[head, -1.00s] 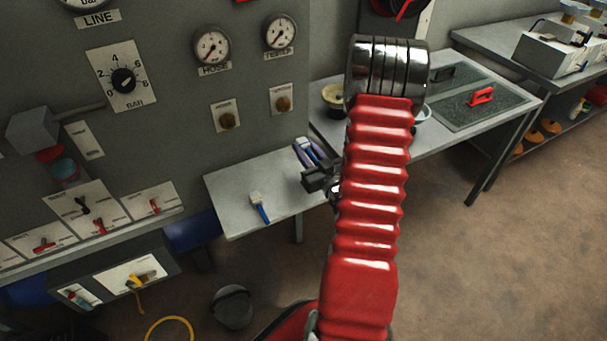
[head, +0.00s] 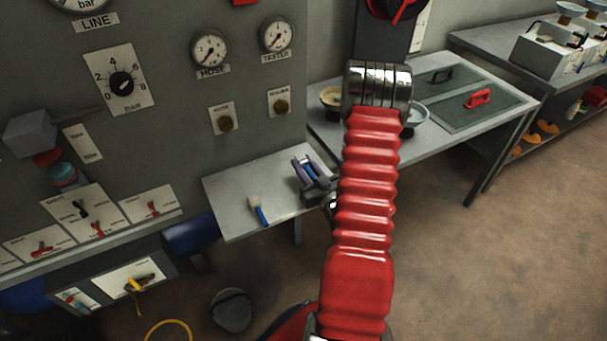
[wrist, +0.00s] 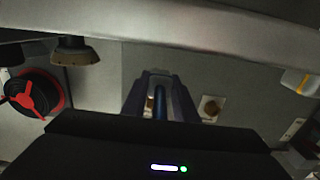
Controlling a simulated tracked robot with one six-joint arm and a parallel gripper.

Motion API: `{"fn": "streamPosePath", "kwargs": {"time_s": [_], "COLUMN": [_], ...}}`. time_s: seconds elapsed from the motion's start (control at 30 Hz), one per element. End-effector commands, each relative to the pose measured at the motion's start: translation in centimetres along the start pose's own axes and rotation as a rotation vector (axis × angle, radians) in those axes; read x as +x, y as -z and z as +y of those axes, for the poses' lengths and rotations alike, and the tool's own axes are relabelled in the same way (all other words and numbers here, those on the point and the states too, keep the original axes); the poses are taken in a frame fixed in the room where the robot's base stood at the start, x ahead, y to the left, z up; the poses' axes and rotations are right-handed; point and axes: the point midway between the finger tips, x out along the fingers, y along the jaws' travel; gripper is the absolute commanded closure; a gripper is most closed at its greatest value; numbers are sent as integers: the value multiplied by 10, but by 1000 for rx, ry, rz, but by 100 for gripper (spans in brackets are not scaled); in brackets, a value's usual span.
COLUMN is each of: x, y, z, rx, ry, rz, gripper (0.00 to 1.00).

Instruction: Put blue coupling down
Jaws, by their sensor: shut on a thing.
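My gripper (head: 304,165) is at the right part of the small grey side shelf (head: 232,196), with its two dark fingers shut on the blue coupling. In the wrist view my gripper (wrist: 160,82) shows the blue coupling (wrist: 160,102) as a narrow blue piece between the fingers. Most of the coupling is hidden by the fingers. I cannot tell whether it touches the shelf.
A blue-handled brush (head: 259,212) lies on the shelf left of my gripper. The grey gauge panel (head: 170,80) rises behind it. A grey workbench (head: 460,125) with bowls and a red handle (head: 478,98) stands right. The shelf's front left is clear.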

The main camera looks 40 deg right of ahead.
Motion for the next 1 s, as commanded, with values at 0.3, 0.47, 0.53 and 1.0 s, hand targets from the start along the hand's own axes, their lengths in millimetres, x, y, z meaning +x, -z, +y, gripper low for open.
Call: {"fn": "streamPosePath", "kwargs": {"time_s": [0.3, 0.47, 0.53, 1.0], "x": [0, 0, 0, 0], "y": [-29, -40, -41, -46], "z": [0, 0, 0, 0], "rx": [1, 1, 0, 0], "ry": [0, 0, 0, 0], "rz": [-1, 0, 0, 0], "gripper": [100, 100, 100, 100]}}
